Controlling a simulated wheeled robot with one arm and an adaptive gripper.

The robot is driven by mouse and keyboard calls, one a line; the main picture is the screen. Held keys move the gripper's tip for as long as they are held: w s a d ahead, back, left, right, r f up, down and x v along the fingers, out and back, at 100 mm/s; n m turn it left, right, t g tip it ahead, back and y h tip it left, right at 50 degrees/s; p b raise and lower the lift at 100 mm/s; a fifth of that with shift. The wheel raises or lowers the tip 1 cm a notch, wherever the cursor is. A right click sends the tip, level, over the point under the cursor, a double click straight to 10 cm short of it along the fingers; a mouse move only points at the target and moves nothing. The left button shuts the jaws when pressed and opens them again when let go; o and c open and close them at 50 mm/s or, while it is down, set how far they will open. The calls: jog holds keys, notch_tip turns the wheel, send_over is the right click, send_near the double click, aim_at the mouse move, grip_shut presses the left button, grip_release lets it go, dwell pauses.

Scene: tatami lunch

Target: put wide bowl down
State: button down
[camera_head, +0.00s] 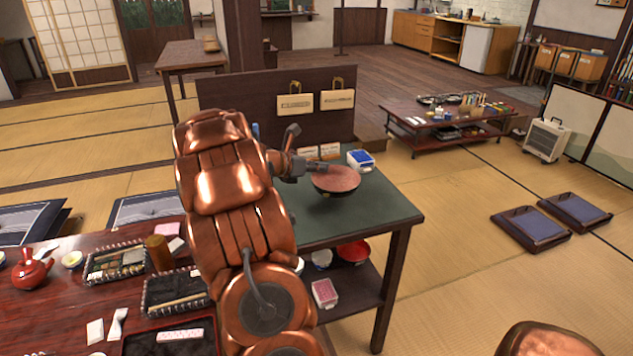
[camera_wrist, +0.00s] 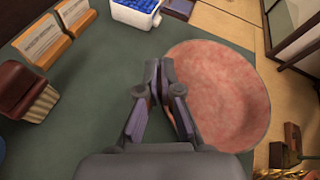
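The wide bowl (camera_head: 336,181) has a pinkish, mottled inside and a dark outside. It is over the right part of the green-topped table (camera_head: 375,212) in the head view, with a dark shadow beneath; I cannot tell for sure whether its base touches the top. In the wrist view the bowl (camera_wrist: 222,95) fills the right side. My gripper (camera_head: 305,168) is at the bowl's left rim. In the wrist view my gripper's fingertips (camera_wrist: 160,68) are close together with the rim at them, shut on it. The bowl's near-left outer wall is partly hidden by the fingers.
A white box with blue contents (camera_head: 360,159) stands behind the bowl. Card holders (camera_wrist: 42,42) and a brown-and-tan item (camera_wrist: 30,92) stand left in the wrist view. The green top is bare in front of the bowl. A red bowl (camera_head: 354,251) sits on the lower shelf.

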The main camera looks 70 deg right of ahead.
aim_at(319, 178)
jog(key=shift+f, duration=1.95)
jog(key=shift+f+b, duration=0.1)
jog(key=shift+b, duration=0.2)
jog(key=c, duration=1.3)
grip_release()
jog(key=shift+w, duration=0.1)
jog(key=p+v, duration=0.1)
jog(key=v, duration=1)
jog(key=shift+w+a+r, duration=0.15)
jog(key=shift+a+r, duration=0.1)
jog(key=shift+a, duration=0.2)
jog(key=shift+a, duration=0.1)
